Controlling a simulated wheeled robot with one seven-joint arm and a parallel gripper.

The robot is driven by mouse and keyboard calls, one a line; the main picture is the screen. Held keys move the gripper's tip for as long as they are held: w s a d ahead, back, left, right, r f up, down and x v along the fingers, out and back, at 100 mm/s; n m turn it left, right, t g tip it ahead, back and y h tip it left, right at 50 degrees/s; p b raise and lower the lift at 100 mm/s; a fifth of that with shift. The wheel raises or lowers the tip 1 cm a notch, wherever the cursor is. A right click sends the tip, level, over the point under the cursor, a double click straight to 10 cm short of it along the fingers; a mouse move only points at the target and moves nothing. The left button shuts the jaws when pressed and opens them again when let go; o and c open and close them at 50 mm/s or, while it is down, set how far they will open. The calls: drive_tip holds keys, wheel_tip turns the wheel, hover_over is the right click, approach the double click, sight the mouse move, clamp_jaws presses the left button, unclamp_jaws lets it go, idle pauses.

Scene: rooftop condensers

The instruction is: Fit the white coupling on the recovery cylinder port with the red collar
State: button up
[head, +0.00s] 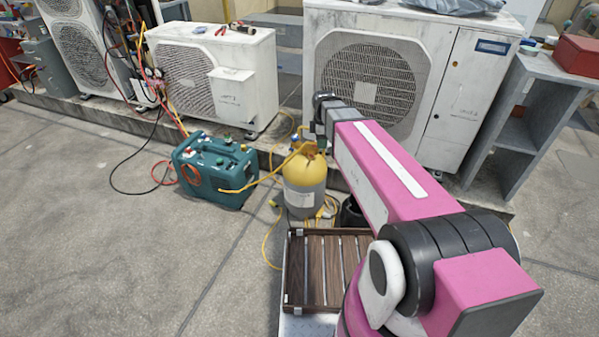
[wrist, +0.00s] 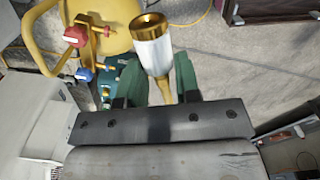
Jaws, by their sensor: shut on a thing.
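My gripper (wrist: 157,72) is shut on the white coupling (wrist: 153,52), held between two green fingers. The coupling has a brass open end pointing to the top of the wrist view and a brass stem between the fingers. The yellow recovery cylinder (head: 305,172) stands upright on the ground in the head view; its yellow top (wrist: 108,30) is at upper left in the wrist view. A brass valve there carries a red part (wrist: 75,37) and a blue part (wrist: 83,74). The coupling is right of the valve, apart from it. In the head view my arm hides much of the gripper.
A teal recovery machine (head: 215,170) with hoses stands left of the cylinder. A slatted wooden crate (head: 287,265) is in front. Condenser units (head: 470,90) stand behind, and a grey shelf (head: 535,125) at right. Yellow hoses surround the cylinder. Open concrete lies at left.

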drive_tip(key=a+f+n, duration=0.4)
drive_tip(key=f+n, duration=0.2)
drive_tip(key=f, duration=0.2)
drive_tip(key=a+f+n, duration=0.5)
drive_tip(key=f+n, duration=0.2)
drive_tip(key=f, duration=0.1)
drive_tip(key=shift+w+d+f, duration=0.1)
drive_tip(key=shift+w+d, duration=0.3)
drive_tip(key=shift+w, duration=0.3)
drive_tip(key=shift+w+d+r, duration=0.1)
drive_tip(key=shift+w+d, duration=0.25)
drive_tip(key=shift+w, duration=0.3)
drive_tip(key=shift+w+d+f, duration=0.1)
drive_tip(key=shift+w+d, duration=0.3)
drive_tip(key=shift+w, duration=0.3)
drive_tip(key=shift+w+d, duration=0.3)
drive_tip(key=shift+w, duration=0.35)
drive_tip(key=shift+w+d, duration=0.25)
drive_tip(key=shift+w, duration=0.35)
drive_tip(key=o, duration=1.1)
drive_tip(key=shift+s+a, duration=0.5)
drive_tip(key=shift+s, duration=0.65)
drive_tip(key=shift+s+a, duration=0.55)
drive_tip(key=shift+s, duration=0.55)
drive_tip(key=shift+s+a, duration=0.5)
drive_tip(key=shift+s, duration=0.65)
